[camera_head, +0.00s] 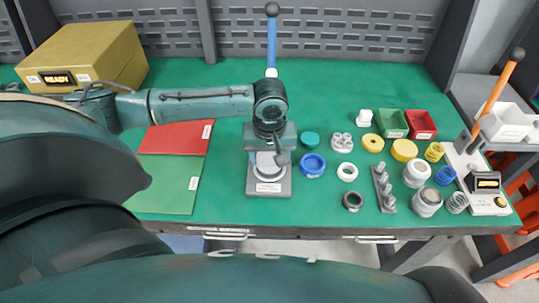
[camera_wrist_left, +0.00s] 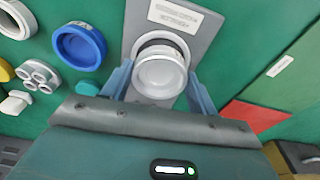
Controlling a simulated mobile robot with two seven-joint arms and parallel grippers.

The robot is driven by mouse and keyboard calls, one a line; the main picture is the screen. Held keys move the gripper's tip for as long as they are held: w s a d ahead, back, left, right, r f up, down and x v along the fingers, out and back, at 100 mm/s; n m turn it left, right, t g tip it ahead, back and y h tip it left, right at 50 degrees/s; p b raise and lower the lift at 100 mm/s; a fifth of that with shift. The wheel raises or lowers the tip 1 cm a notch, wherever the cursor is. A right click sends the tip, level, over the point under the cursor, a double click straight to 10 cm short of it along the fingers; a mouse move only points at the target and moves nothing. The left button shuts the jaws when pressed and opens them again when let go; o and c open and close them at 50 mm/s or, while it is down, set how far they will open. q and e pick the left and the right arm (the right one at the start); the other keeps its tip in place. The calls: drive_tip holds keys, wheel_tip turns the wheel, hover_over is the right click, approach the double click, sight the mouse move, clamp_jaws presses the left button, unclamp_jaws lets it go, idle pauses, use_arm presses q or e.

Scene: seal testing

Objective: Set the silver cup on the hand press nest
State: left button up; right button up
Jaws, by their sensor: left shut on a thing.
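The silver cup (camera_wrist_left: 160,76) is between the fingers of my left gripper (camera_wrist_left: 160,88) in the wrist view. The left gripper is shut on it. The hand press nest (camera_wrist_left: 163,37) shows as a pale round seat with a dark ring, just beyond the cup and partly hidden by it. I cannot tell whether the cup touches the nest. In the head view the left gripper (camera_head: 268,142) points down over the grey press base (camera_head: 270,189); my arm hides part of the press. The right gripper is not in view.
The press's blue lever (camera_head: 271,42) rises behind my arm. A blue ring (camera_head: 312,165) and teal cap (camera_head: 309,139) lie right of the base. Red (camera_head: 176,138) and green (camera_head: 168,183) mats lie left. Several rings, bins and an orange-handled press (camera_head: 497,95) are farther right.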

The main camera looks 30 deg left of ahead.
use_arm(q)
drive_tip(key=shift+f, duration=0.25)
idle(0.3)
drive_tip(key=shift+f+p, duration=0.4)
drive_tip(key=shift+f, duration=0.2)
idle(0.5)
drive_tip(key=o, duration=1.1)
